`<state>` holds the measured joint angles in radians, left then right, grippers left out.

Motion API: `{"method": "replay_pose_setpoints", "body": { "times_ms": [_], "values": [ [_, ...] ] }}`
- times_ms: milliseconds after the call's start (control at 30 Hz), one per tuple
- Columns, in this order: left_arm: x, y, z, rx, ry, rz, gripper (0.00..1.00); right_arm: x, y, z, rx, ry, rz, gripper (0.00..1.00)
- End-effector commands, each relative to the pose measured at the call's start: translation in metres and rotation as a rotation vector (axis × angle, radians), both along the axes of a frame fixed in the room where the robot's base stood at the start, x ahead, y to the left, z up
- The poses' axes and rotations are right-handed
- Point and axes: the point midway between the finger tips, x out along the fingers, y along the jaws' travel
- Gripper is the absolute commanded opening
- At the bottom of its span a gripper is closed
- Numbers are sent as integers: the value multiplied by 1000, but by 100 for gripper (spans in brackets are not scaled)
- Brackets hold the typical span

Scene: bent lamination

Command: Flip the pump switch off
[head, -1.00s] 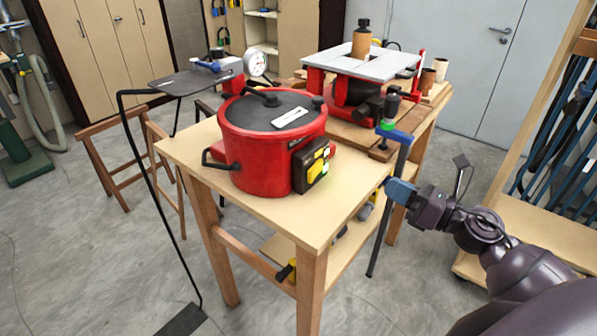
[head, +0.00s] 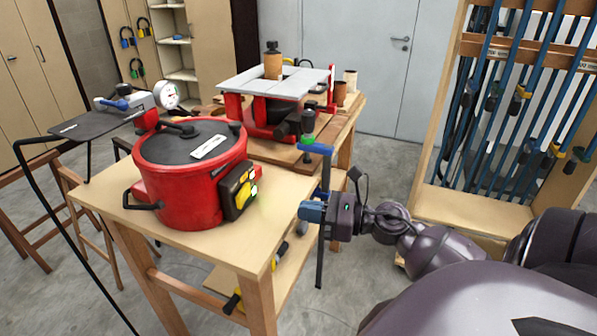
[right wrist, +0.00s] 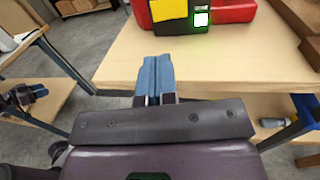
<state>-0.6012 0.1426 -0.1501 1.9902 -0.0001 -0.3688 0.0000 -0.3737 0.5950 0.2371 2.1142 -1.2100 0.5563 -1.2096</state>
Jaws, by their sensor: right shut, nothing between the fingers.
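A red pump pot (head: 185,185) with a dark lid stands on the wooden table. The switch box (head: 238,190) is a dark box with yellow parts on the pot's right side, and a small lit spot shows on it. In the right wrist view the switch box (right wrist: 183,15) is at the top, with a yellow panel and a white switch (right wrist: 201,18) edged in glowing green. My right gripper (head: 303,211), with blue fingers, is shut and empty at the table's right edge, apart from the switch. It also shows in the right wrist view (right wrist: 155,64).
The wooden table (head: 240,240) has bare top in front of the pot. A clamp (head: 322,190) stands upright beside my right gripper. A red and grey machine (head: 270,90) stands behind. A clamp rack (head: 520,110) is at right.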

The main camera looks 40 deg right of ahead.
Motion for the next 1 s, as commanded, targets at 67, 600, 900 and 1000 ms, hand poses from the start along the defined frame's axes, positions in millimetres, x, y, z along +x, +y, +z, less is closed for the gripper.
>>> {"method": "replay_pose_setpoints", "body": {
  "times_ms": [67,600,900,1000],
  "values": [
    [1,0,7,0,-5,0,43,12,7,4,-1,-4,3,0],
    [5,0,36,-1,-22,0,43,88,54,3,1,-2,1,0],
    [6,0,40,-1,-23,0,43,102,63,1,1,-1,0,0],
    [6,0,40,-1,-23,0,43,102,63,0,0,0,0,0]
  ]
}}
